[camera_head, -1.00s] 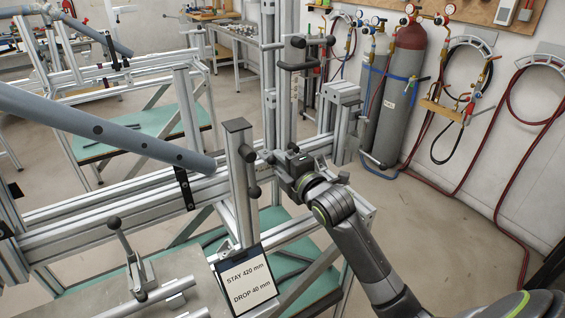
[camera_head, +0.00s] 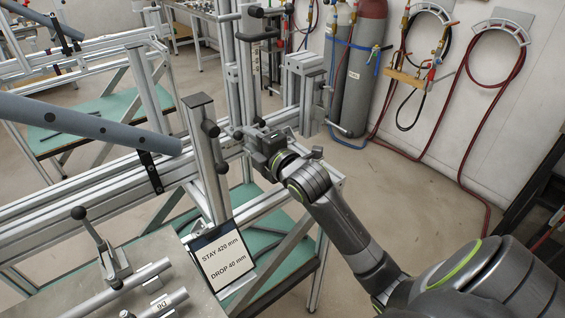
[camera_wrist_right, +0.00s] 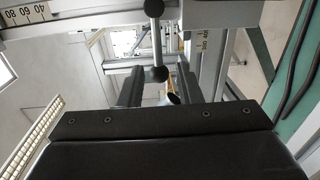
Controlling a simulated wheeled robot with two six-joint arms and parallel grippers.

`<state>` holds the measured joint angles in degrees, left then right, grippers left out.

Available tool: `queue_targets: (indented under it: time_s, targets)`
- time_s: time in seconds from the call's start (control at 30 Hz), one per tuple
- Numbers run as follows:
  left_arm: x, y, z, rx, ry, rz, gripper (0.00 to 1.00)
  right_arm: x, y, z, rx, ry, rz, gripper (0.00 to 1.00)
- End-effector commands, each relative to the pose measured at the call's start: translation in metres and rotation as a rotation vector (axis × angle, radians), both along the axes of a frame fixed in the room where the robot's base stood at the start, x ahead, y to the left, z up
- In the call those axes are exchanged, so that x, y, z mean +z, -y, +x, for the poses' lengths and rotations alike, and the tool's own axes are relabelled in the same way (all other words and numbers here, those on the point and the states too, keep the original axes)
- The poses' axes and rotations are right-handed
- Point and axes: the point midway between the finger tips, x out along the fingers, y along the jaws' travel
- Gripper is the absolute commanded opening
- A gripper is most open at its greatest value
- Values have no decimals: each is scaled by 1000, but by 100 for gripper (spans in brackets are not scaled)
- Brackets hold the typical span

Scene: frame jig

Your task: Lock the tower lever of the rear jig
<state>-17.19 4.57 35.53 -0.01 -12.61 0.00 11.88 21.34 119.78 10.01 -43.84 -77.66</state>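My right gripper (camera_head: 246,138) is beside the near tower post (camera_head: 203,135), on its right side. The post carries a lever with dark ball knobs (camera_head: 210,128). In the right wrist view a silver lever rod (camera_wrist_right: 155,42) has a black ball at each end. Its nearer ball (camera_wrist_right: 155,74) lies between the two dark fingers of my right gripper (camera_wrist_right: 158,88), with visible gaps on both sides. The fingers are apart and do not visibly touch the lever. Which tower this lever belongs to is not certain. My left gripper is out of view.
A grey tube (camera_head: 88,122) rests along the jig's left rail. A sign board (camera_head: 222,256) stands below the near post. A clamp (camera_head: 105,250) stands at the lower left. A second tower (camera_head: 247,60) rises behind my gripper. Gas cylinders (camera_head: 360,70) are by the wall; open floor lies right.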

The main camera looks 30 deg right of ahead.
Motion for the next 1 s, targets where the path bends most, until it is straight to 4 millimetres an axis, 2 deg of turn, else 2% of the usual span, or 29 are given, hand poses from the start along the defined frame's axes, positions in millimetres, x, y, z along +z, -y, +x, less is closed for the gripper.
queue_targets:
  time_s: [0.6, 0.7, 1.0]
  targets:
    - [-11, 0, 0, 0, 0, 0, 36, 7, 8, -127, 2, -5, -4, 32]
    - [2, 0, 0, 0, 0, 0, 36, 11, 9, -135, 0, -6, 2, 32]
    - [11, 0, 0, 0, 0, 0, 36, 10, 10, -150, 1, -3, 1, 32]
